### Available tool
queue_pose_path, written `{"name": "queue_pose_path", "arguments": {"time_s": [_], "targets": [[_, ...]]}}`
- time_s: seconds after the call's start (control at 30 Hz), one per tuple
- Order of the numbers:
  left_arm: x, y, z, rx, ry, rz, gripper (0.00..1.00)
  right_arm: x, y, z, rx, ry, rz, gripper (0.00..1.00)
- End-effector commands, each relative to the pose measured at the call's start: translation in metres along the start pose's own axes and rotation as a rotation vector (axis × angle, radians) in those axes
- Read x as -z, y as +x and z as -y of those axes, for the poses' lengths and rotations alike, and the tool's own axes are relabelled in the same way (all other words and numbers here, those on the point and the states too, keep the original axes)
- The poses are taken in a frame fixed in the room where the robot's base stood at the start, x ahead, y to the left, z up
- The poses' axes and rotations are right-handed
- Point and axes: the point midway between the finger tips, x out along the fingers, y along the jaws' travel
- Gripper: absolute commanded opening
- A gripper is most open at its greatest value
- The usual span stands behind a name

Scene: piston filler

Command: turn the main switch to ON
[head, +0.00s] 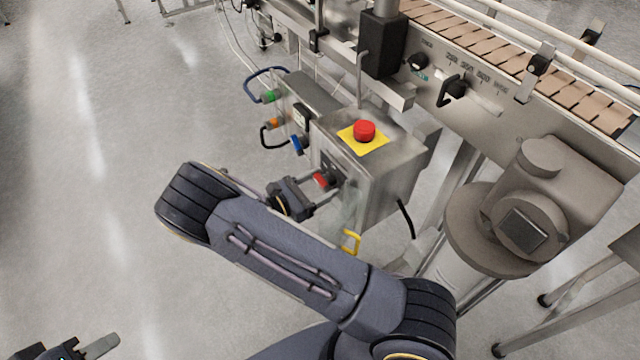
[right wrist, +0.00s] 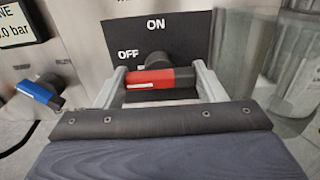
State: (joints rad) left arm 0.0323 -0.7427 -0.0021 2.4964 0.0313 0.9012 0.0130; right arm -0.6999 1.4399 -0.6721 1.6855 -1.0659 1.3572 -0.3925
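The main switch (right wrist: 160,78) is a red handle with a black end, lying level on a black plate (right wrist: 185,40). The plate is marked OFF at upper left of the handle and ON above it. In the head view the red handle (head: 321,180) shows on the near face of the steel box (head: 385,185). My right gripper (right wrist: 160,88) faces the switch, its fingers wide apart, one beside each end of the handle. Whether they touch the ends I cannot tell. My left gripper (head: 100,345) is partly in the head view at the lower left, away from the box; its opening is unclear.
A red emergency button (head: 364,131) on a yellow plate tops the box. A blue handle (right wrist: 40,92) sits left of the switch. A yellow handle (head: 351,241) is below the box. A conveyor (head: 520,60) runs behind. The floor on the left is clear.

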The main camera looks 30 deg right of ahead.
Motion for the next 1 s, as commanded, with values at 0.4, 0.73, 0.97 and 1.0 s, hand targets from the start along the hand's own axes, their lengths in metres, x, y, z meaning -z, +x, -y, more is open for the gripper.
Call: {"name": "queue_pose_path", "arguments": {"time_s": [0.4, 0.73, 0.97, 1.0], "targets": [[-0.0002, 0.0004, 0.0002, 0.0, 0.0, 0.0, 0.36, 0.0003, -0.0004, 0.0, 0.0, 0.025, 0.0, 0.41], [-0.0015, 0.003, 0.0014, 0.0, 0.0, 0.0, 0.36, 0.0012, -0.0005, 0.0002, 0.001, 0.21, -0.001, 0.41], [-0.0033, 0.0066, 0.003, 0.0, 0.0, 0.0, 0.36, 0.0013, -0.0008, -0.0001, -0.001, 0.423, 0.0, 0.41], [-0.0037, 0.0073, 0.0033, 0.0, 0.0, 0.0, 0.36, 0.0015, -0.0008, -0.0001, 0.0, 0.461, -0.001, 0.41]]}}
